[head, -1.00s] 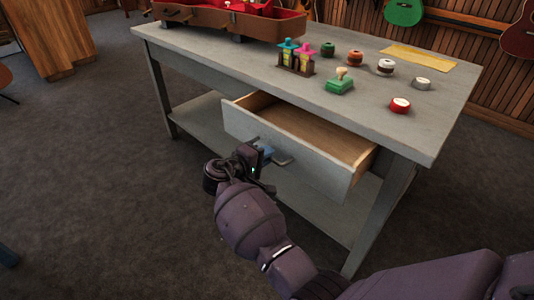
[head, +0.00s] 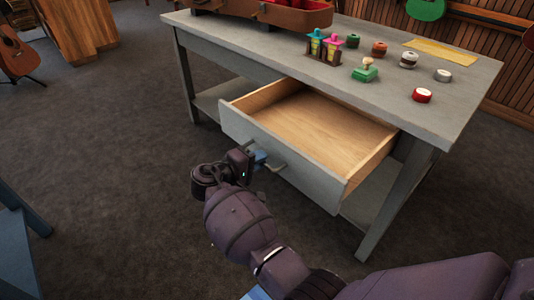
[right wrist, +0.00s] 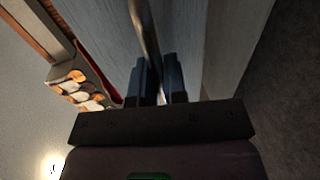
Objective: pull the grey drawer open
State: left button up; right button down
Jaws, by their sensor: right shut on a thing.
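The grey drawer (head: 290,160) sticks far out from under the grey table's top, and its pale wooden inside looks empty. Its metal bar handle (head: 276,167) is on the front panel. My right gripper (head: 261,160) is at the handle. In the right wrist view, the fingers of my right gripper (right wrist: 162,85) are shut around the handle bar (right wrist: 146,40), with the drawer front beside it. My left gripper does not show.
The grey table (head: 460,85) carries a green stamp (head: 365,71), a red-lidded tin (head: 422,95), several other small tins, a small rack of bottles (head: 323,47) and an open brown case (head: 300,14). Dark carpet in front is clear. A blue-grey piece of furniture (head: 22,235) stands at left.

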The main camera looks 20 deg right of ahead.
jog(key=shift+f+v, duration=0.2)
jog(key=shift+v, duration=0.65)
jog(key=shift+f+v, duration=0.15)
jog(key=shift+v, duration=0.7)
jog(key=shift+a, duration=0.1)
jog(key=c, duration=1.2)
grip_release()
